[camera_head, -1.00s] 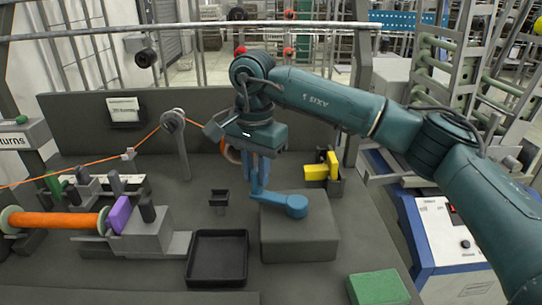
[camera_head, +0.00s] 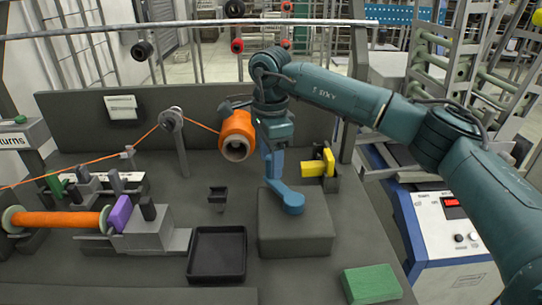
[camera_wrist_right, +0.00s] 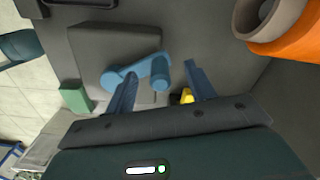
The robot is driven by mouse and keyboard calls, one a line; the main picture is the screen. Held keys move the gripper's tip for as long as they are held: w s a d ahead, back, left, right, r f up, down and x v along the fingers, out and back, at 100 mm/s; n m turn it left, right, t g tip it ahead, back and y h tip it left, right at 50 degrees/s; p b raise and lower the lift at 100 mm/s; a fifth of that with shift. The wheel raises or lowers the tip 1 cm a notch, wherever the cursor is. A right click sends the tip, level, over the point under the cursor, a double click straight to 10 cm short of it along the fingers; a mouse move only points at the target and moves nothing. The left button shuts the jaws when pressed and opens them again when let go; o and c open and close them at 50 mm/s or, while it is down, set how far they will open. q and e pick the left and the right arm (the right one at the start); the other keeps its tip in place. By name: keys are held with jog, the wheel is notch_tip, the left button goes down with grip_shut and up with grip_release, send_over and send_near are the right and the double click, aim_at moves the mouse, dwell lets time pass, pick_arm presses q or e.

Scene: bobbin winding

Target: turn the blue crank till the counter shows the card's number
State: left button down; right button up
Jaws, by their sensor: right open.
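The blue crank (camera_head: 284,195) sits on a grey box (camera_head: 300,235) in the head view. Its arm points back and left from the hub. My right gripper (camera_head: 271,158) is above the crank. In the right wrist view its fingers are apart, and the crank's upright handle (camera_wrist_right: 161,73) shows between my right gripper's fingers (camera_wrist_right: 162,88), without visible grip. The white card (camera_head: 121,107) hangs on the back panel, its writing too small to read. A sign ending in "urns" (camera_head: 14,143) is cut off at the left edge; no counter digits are readable. My left gripper is not in view.
An orange thread spool (camera_head: 237,135) stands close beside my right gripper.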

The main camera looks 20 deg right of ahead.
jog(key=shift+r, duration=0.3)
notch_tip(320, 180, up, 4)
jog(key=p, duration=0.3)
jog(key=shift+f, duration=0.2)
jog(key=shift+r+p, duration=0.75)
jog(key=shift+r, duration=0.05)
notch_tip(320, 180, up, 2)
jog(key=shift+r+p, duration=0.1)
jog(key=shift+p, duration=0.7)
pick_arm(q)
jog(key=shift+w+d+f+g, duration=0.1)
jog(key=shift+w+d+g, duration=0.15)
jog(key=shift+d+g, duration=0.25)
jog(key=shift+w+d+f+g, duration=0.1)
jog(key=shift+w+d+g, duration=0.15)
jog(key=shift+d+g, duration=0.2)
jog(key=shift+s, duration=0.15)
